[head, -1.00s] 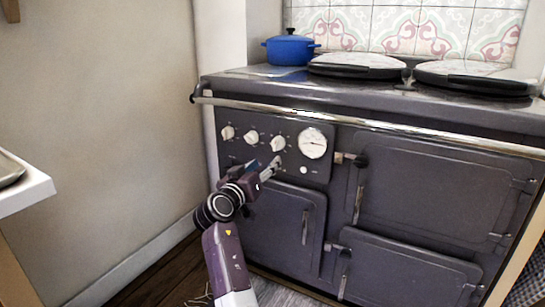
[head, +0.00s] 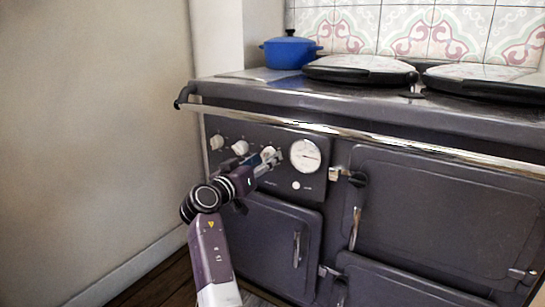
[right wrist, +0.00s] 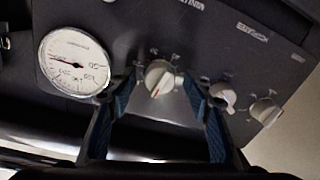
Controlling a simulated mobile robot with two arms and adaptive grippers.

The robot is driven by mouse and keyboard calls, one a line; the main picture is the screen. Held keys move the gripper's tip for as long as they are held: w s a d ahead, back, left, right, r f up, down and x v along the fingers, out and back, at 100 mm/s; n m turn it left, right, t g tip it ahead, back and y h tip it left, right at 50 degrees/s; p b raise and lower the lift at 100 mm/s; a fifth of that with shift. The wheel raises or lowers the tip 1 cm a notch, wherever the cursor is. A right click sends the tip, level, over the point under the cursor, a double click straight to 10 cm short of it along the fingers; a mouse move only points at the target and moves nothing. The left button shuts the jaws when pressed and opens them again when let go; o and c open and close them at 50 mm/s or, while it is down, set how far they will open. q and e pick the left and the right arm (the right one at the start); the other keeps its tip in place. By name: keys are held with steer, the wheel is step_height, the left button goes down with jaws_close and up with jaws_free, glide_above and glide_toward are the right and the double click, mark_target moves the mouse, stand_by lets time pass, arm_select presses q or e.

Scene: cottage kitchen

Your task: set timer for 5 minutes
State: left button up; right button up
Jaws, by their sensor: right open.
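The cooker's control panel carries a row of white knobs: a left knob (head: 217,142), a middle knob (head: 240,147) and a right knob (head: 267,152). My right gripper (head: 273,158) is open in front of the right knob, and its fingers partly hide that knob in the head view. In the right wrist view the same knob (right wrist: 160,78) sits between the two spread fingers, with a small red mark on it. I cannot tell whether the fingers touch it. The panel lettering is too blurred to read. My left gripper is out of view.
A round white gauge (head: 305,155) is just right of the gripper, with a small white button (head: 296,185) below. A chrome rail (head: 330,131) runs across above the panel. A blue pot (head: 290,52) stands on the cooker top. A bare wall is at left.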

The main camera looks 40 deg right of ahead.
steer(key=shift+r, duration=0.1)
steer(key=c, duration=1.1)
stand_by(0.7)
steer(key=o, duration=1.1)
